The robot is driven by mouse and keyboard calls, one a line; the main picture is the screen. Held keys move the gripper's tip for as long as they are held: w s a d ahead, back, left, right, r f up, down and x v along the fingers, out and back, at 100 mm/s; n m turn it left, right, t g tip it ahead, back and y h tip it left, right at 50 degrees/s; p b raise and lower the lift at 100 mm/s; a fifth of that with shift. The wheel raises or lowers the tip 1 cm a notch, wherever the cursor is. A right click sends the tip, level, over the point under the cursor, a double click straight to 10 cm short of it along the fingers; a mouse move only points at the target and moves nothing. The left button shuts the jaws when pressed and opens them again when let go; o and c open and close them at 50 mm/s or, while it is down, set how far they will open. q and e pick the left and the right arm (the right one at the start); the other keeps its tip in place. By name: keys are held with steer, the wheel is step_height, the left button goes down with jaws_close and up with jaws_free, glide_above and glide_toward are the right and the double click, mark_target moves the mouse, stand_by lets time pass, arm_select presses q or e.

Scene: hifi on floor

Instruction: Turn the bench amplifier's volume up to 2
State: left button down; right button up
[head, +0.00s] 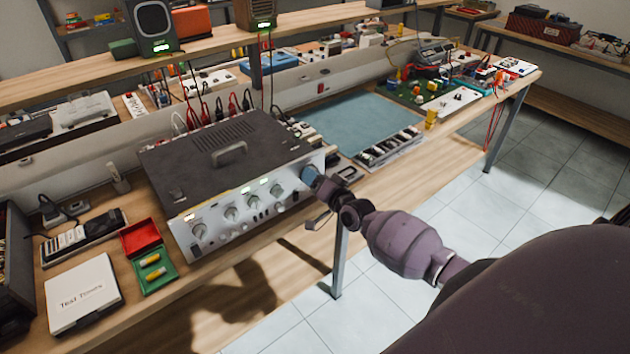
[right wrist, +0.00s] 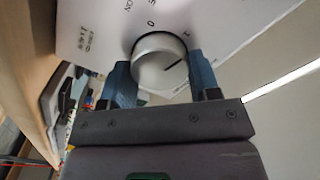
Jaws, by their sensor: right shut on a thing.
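The bench amplifier (head: 215,165) is a dark-topped box with a pale front panel on the wooden bench. My right gripper (head: 316,181) is at the right end of that panel, with its blue fingertips at the last knob. In the right wrist view the silver volume knob (right wrist: 158,65) sits between the two fingers of my right gripper (right wrist: 162,80), which is shut on it. The knob's dark pointer line slants up to the right. Printed marks around the knob are partly hidden, and I cannot read the setting for sure. My left gripper is not in view.
Several other knobs (head: 231,213) line the panel to the left. A white box (head: 83,294) and red and green trays (head: 141,236) lie left of the amplifier. A blue mat (head: 360,124) lies to its right. The bench front edge is close below my right gripper.

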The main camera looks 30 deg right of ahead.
steer(key=m+b, duration=0.2)
steer(key=m, duration=0.4)
steer(key=shift+f, duration=0.2)
steer(key=shift+m+b, duration=0.55)
steer(key=shift+m, duration=1.45)
steer(key=shift+r, duration=0.1)
steer(key=o, duration=0.9)
steer(key=s, duration=0.7)
steer(key=s+d, duration=0.1)
steer(key=s, duration=0.2)
steer(key=shift+s, duration=0.4)
